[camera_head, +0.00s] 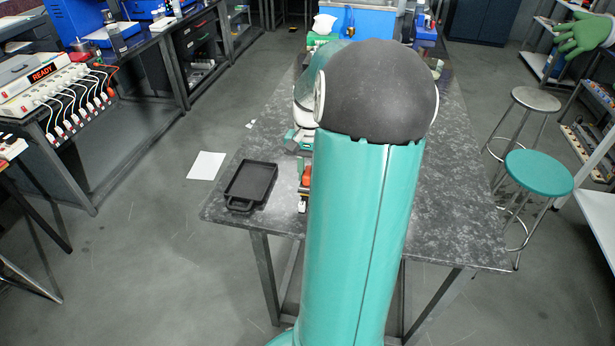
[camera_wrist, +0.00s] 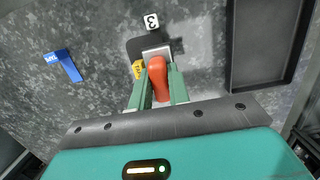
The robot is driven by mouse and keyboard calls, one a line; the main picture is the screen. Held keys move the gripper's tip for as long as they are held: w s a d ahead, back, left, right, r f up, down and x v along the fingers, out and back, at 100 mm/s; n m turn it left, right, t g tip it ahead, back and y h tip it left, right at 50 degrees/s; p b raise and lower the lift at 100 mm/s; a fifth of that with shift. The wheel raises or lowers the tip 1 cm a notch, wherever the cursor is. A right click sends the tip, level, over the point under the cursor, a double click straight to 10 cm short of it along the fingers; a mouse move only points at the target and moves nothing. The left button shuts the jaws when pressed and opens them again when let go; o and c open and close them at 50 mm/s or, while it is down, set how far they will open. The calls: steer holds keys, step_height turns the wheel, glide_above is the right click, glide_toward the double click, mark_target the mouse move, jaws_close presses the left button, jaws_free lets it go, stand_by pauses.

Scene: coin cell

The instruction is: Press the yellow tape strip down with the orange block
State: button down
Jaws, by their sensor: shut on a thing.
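My gripper (camera_wrist: 158,70) is shut on the orange block (camera_wrist: 159,82), with one green finger on each side of it. The block's far end meets a light grey metal piece (camera_wrist: 157,53) on a black plate (camera_wrist: 136,45). The yellow tape strip (camera_wrist: 138,70) shows in the wrist view just left of the block, with dark marks on it, partly hidden by the left finger. I cannot tell whether the block touches the tape. In the head view a bit of the orange block (camera_head: 306,177) shows beside my arm, which hides most of the work spot.
A white cube marked 3 (camera_wrist: 151,20) stands beyond the black plate. A blue piece (camera_wrist: 62,64) lies to the left in the wrist view. An empty black tray (camera_head: 251,185) lies near the left edge of the grey table (camera_head: 450,220). The table's right part is clear.

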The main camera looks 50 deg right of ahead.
steer(key=shift+r, duration=2)
steer(key=shift+a, duration=0.1)
